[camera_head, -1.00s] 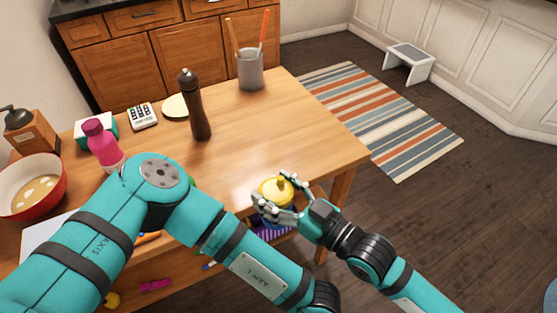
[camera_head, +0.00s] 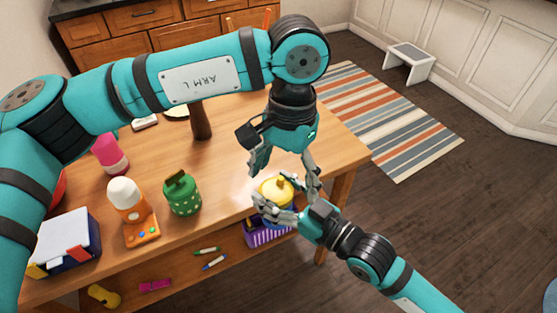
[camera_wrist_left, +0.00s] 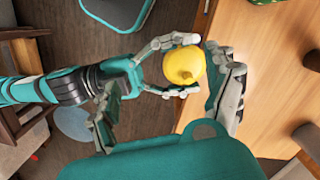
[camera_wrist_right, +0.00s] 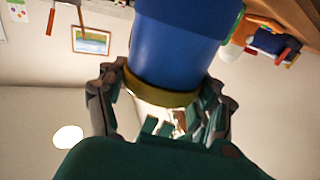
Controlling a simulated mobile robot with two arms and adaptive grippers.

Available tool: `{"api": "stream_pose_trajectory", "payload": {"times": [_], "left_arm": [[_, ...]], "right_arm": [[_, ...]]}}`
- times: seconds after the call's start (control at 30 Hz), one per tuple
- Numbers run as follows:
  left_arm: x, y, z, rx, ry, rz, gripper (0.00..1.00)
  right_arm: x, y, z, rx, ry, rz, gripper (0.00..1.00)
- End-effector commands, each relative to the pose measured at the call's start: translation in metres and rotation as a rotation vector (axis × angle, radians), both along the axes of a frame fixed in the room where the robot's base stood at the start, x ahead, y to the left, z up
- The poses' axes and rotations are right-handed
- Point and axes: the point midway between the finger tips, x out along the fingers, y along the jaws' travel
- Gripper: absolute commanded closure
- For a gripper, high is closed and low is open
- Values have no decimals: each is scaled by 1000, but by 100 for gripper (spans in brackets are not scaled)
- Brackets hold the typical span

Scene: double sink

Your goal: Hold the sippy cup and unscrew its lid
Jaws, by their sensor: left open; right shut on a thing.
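The sippy cup has a yellow lid (camera_head: 276,187) with a small knob on top, near the table's front right edge. The lid also shows in the left wrist view (camera_wrist_left: 183,66). Its blue body (camera_wrist_right: 175,45) fills the upper middle of the right wrist view. My right gripper (camera_head: 277,204) is shut around the cup from the near right side, its fingers hiding part of the body. My left gripper (camera_head: 285,167) is open just above the lid, pointing down, with its fingers apart on either side. I cannot tell whether they touch the lid.
A green dotted jar (camera_head: 182,196), an orange and white object (camera_head: 128,205), a pink bottle (camera_head: 110,155) and a book-like box (camera_head: 66,243) stand on the table's left. A dark pepper mill (camera_head: 201,121) stands behind. A purple basket (camera_head: 268,232) is on the shelf below.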

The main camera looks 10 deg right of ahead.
Motion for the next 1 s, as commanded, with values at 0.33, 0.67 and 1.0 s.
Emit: {"api": "stream_pose_trajectory", "payload": {"times": [0.33,0.67,1.0], "left_arm": [[37,6,-19,-73,-94,-83,13],[37,5,-69,-72,-91,-83,13],[37,5,-88,-72,-93,-83,13]], "right_arm": [[0,0,0,1,-1,0,100],[0,0,0,1,-1,0,100],[0,0,0,1,-1,0,100]]}}
